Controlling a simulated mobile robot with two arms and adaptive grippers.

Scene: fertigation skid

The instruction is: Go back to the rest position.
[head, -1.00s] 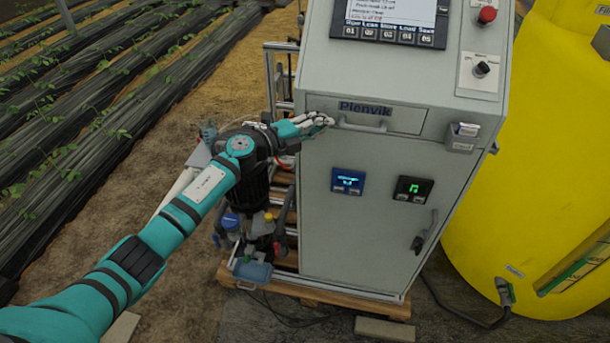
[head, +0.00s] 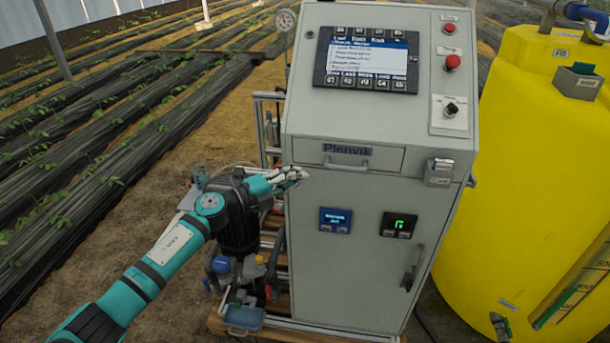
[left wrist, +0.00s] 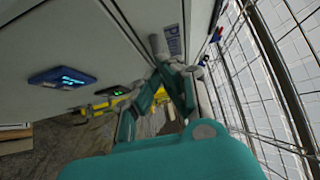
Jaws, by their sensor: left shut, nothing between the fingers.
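My left arm reaches in from the lower left of the head view. Its gripper (head: 300,176) is shut and empty, in front of the left edge of the grey cabinet (head: 365,260), just below the drawer labelled Plenvik (head: 348,157). I cannot tell whether it touches the cabinet. In the left wrist view the closed fingers (left wrist: 160,60) show near the drawer's label. My right gripper is not in view.
A screen panel (head: 366,60) and red buttons (head: 452,62) are on the cabinet's top. Two small displays (head: 336,220) and a door handle (head: 412,268) are on its front. A yellow tank (head: 520,190) stands right. Pump parts are beneath my arm. Planted rows lie left.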

